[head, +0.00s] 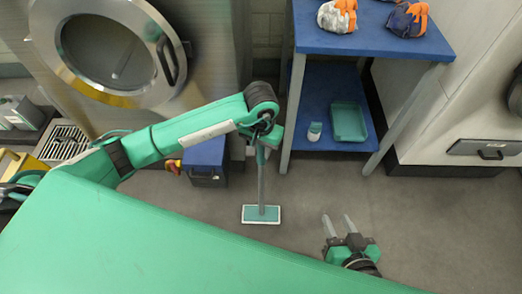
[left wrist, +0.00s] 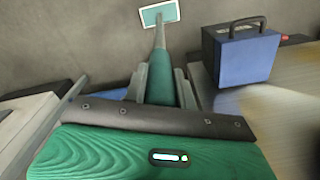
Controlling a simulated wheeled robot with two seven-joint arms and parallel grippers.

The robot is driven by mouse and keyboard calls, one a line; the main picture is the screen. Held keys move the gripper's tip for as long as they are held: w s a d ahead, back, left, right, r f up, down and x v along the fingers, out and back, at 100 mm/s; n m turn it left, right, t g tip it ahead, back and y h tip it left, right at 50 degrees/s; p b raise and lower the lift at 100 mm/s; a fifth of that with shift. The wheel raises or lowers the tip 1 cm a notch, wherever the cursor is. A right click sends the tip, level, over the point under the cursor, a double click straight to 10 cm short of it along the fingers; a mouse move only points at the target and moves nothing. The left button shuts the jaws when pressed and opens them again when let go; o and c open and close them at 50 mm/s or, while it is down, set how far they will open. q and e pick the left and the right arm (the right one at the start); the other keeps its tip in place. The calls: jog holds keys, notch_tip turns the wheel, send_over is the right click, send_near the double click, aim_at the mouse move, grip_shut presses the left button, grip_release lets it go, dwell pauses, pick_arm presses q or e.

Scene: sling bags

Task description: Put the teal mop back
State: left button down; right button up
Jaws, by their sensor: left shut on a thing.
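The teal mop has a flat rectangular teal head (head: 261,214) with a white border and a grey pole. In the head view it hangs upright below my left gripper (head: 262,143), its head low over or on the grey floor; I cannot tell if it touches. In the left wrist view the teal grip of the mop (left wrist: 161,78) is between the two fingers of my left gripper (left wrist: 160,85), which are shut on it, with the mop head (left wrist: 160,14) at the far end. My right gripper (head: 338,226) is at the lower right, its fingers apart and empty.
A blue box (head: 205,163) with a handle stands left of the mop. A steel machine (head: 205,60) stands at the left.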

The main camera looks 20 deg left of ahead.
pick_arm(q)
jog(key=shift+f, duration=0.6)
pick_arm(e)
jog(key=shift+a, duration=0.1)
pick_arm(q)
jog(key=shift+f, duration=0.1)
jog(key=c, duration=1.1)
grip_release()
jog(key=shift+c, duration=0.2)
pick_arm(e)
jog(key=shift+w+a+r+t, duration=0.15)
jog(key=shift+r+t, duration=0.1)
jog(key=shift+t, duration=0.15)
